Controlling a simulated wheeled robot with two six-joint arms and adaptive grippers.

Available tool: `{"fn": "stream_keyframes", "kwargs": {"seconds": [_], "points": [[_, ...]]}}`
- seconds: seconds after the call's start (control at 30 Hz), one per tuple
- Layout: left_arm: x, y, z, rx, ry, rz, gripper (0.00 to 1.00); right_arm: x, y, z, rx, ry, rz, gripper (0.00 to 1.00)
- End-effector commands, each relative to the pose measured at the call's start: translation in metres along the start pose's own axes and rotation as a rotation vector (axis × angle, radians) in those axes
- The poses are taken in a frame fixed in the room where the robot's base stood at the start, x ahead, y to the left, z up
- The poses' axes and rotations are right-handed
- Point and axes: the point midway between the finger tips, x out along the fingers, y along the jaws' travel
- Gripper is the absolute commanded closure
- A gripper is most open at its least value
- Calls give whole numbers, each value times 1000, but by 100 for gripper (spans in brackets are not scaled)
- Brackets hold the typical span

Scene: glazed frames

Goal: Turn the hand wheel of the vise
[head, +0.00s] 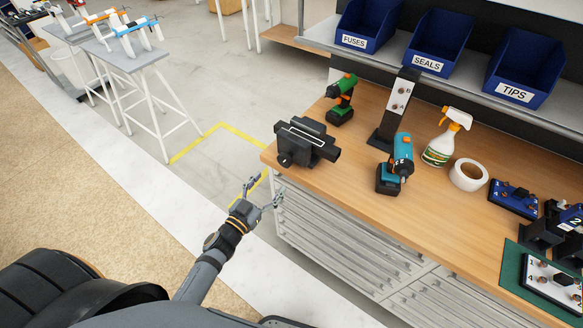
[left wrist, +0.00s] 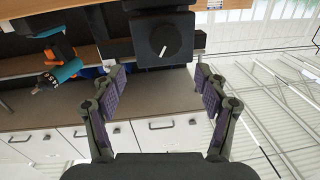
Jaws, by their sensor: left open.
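The black vise (head: 307,143) stands at the left end of the wooden workbench. Its round dark hand wheel (head: 285,159) faces the front edge of the bench. In the left wrist view the hand wheel (left wrist: 163,40) shows face-on with a white pointer mark, above and beyond the fingers. My left gripper (head: 264,190) is open and empty, in front of the bench's left corner and apart from the wheel. It also shows in the left wrist view (left wrist: 158,85), with its two fingers spread wide. My right gripper is not in view.
A green drill (head: 341,99) and a teal drill (head: 395,165) stand near the vise, with a black post (head: 395,108) between them.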

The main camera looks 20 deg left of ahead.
Motion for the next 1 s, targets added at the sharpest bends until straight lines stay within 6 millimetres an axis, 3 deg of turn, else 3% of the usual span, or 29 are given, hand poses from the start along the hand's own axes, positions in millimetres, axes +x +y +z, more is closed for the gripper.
{"fn": "stream_keyframes", "kwargs": {"seconds": [0.17,0.33,0.63,1.0], "points": [[7,0,-2,1,3,-1,26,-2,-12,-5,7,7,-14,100],[38,-1,-4,0,4,-2,26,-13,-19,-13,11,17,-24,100],[94,-1,0,0,2,-1,26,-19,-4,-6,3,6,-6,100],[105,0,1,0,0,-1,26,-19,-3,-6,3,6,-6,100]]}}
